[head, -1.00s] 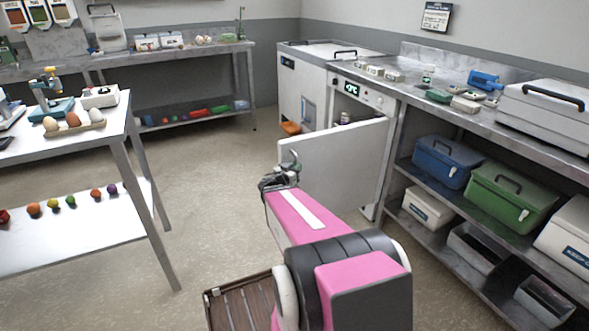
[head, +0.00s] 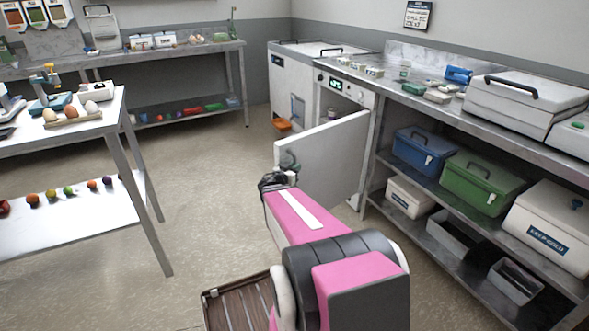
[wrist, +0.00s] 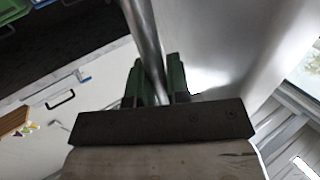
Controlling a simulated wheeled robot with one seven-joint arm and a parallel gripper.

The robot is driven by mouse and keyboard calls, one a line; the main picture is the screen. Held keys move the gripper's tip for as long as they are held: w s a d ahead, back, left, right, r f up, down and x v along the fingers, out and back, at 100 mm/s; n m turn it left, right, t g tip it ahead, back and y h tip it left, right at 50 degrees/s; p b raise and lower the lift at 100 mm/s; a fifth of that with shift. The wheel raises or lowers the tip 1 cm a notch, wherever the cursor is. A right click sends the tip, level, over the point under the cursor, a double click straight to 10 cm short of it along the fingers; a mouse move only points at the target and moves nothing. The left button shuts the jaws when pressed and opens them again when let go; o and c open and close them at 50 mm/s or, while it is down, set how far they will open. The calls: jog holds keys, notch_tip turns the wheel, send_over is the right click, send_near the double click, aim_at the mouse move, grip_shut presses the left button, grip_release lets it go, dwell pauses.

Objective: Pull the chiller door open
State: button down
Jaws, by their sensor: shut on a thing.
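The chiller (head: 345,97) stands under the right-hand counter with a small lit display on its front. Its white door (head: 325,160) stands open, swung out toward me, and part of the interior shows behind it. My gripper (head: 279,180) is at the door's free edge, small and partly hidden by my arm in the head view. In the wrist view, the green fingers of my gripper (wrist: 158,85) are shut around a shiny metal bar, the door handle (wrist: 146,38). The white door face (wrist: 205,45) is beside the bar.
A white worktable (head: 75,128) with eggs stands at the left. Right-hand shelves hold a blue cooler (head: 420,150), a green cooler (head: 480,185) and white boxes. The floor (head: 205,190) between table and door is clear.

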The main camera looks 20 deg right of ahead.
jog(key=c, duration=1.1)
grip_release()
jog(key=v, duration=1)
jog(key=shift+s+a, duration=0.2)
jog(key=shift+a, duration=0.15)
jog(key=s+a+f+n+g+y, duration=0.1)
jog(key=s+f+n+g+y, duration=0.35)
jog(key=f+g, duration=0.3)
jog(key=s+a+n+g+y, duration=0.2)
jog(key=a+n+y, duration=0.5)
jog(key=a+y, duration=0.3)
jog(key=shift+s+a+f+y, duration=0.25)
jog(key=shift+s+a+y, duration=0.15)
jog(key=shift+a, duration=0.8)
